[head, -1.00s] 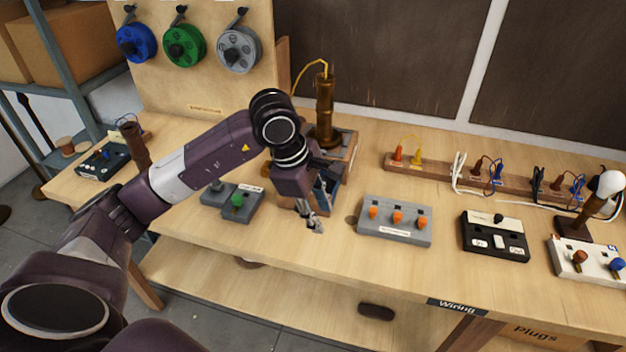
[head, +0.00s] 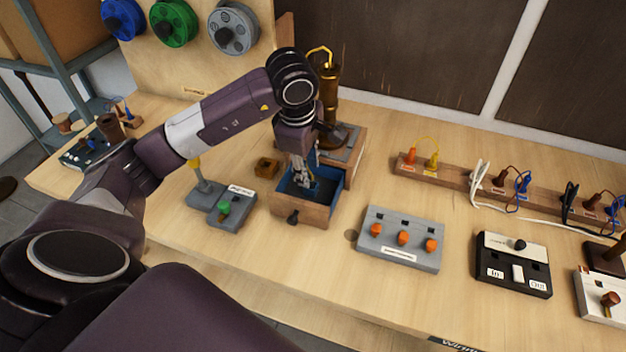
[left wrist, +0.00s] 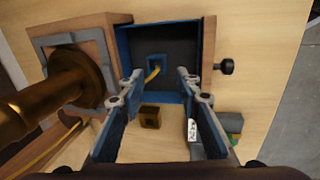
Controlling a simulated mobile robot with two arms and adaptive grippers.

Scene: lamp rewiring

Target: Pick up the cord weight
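A small brass-brown block (head: 266,167) with a dark top opening sits on the table left of the open drawer; it also shows in the left wrist view (left wrist: 150,117). The drawer (head: 307,215) is blue inside with a wooden front and dark knob. In it lies a small blue piece with a yellow cord end (left wrist: 155,67). I cannot tell which of these is the cord weight. My left gripper (head: 299,180) points down at the drawer; in the left wrist view its fingers (left wrist: 159,82) are apart with nothing gripped. My right gripper is not in view.
A brass lamp column (head: 329,95) stands on the wooden box behind the drawer. A grey switch panel (head: 400,238) is to the right, and a green-button box (head: 226,210) to the left. Bare tabletop lies in front of the drawer.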

